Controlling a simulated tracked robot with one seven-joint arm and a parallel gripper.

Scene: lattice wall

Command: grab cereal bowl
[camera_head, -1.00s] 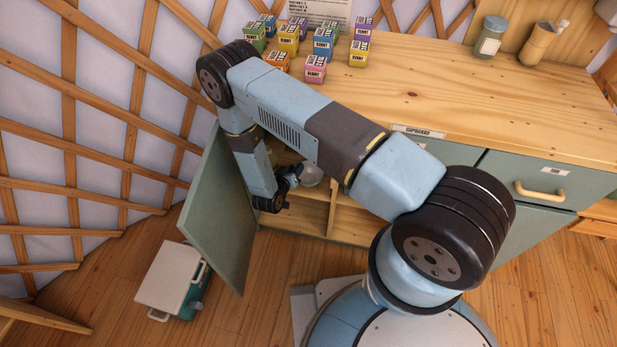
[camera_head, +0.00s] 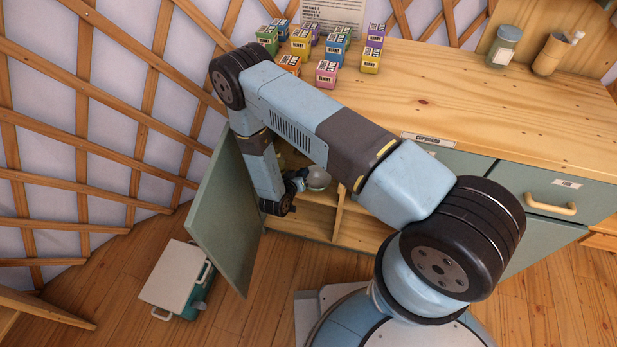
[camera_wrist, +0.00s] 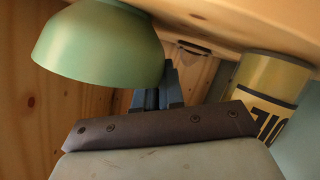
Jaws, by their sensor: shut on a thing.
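A green bowl (camera_wrist: 100,45) fills the upper left of the wrist view, tilted, with its outer side towards the camera. My gripper (camera_wrist: 165,78) is shut on the bowl at its right edge; the exact contact is partly hidden behind the bowl. In the head view the bowl (camera_head: 318,178) shows as a small pale round shape at the cupboard opening, just right of my gripper (camera_head: 301,180). The cupboard (camera_head: 315,218) stands open, and my arm hides part of its inside.
A yellow can (camera_wrist: 268,85) with dark lettering is right of my gripper in the wrist view. The open cupboard door (camera_head: 228,220) is left of my arm. Several coloured boxes (camera_head: 326,73) stand on the countertop (camera_head: 480,100). A case (camera_head: 172,278) lies on the floor.

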